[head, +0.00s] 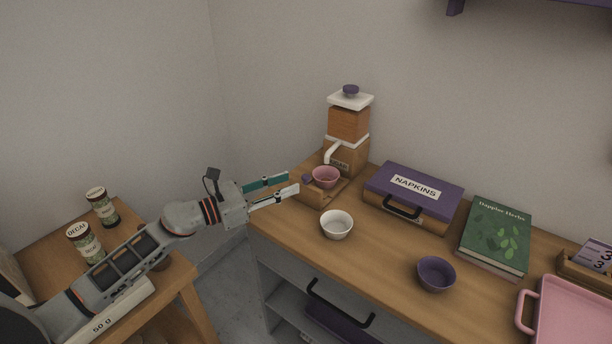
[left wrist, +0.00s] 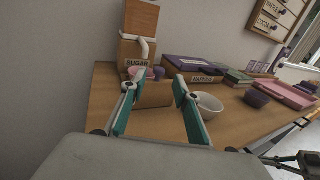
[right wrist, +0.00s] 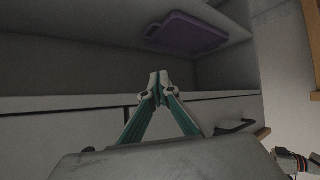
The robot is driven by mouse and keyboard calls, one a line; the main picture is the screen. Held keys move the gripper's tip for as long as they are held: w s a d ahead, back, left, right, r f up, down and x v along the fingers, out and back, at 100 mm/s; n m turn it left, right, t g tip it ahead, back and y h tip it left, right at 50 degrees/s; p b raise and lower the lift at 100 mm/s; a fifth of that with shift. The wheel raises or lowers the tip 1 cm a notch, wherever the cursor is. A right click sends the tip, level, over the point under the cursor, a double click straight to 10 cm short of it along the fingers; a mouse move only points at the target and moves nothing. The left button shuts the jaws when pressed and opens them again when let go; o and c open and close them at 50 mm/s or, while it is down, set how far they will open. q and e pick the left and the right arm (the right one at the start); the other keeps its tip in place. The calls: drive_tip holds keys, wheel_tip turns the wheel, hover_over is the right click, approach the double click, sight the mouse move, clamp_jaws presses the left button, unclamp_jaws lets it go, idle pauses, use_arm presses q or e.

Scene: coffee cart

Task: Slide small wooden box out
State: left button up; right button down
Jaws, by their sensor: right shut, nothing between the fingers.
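The small wooden box (head: 313,195) sits on the counter at the foot of a wooden dispenser (head: 349,125). A purple knob (head: 307,179) is at its near left side, and a pink bowl (head: 325,177) is on or in it; I cannot tell which. My left gripper (head: 293,183) is open just left of the box. In the left wrist view, the box front (left wrist: 153,95) shows between the open fingers, with no clear contact. My right gripper (right wrist: 160,80) is shut and empty, facing a cabinet with a purple tray (right wrist: 188,33) on its shelf.
A white bowl (head: 336,224) stands close to the box on the counter, with a purple bowl (head: 436,273) further right. A purple-lidded napkin box (head: 413,188), a green book (head: 496,236) and a pink tray (head: 570,312) lie to the right.

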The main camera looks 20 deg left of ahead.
sight(306, 176)
use_arm(q)
drive_tip(key=p+x, duration=0.1)
drive_tip(key=x, duration=0.5)
drive_tip(key=shift+w+d, duration=0.2)
drive_tip(key=shift+w, duration=0.1)
clamp_jaws()
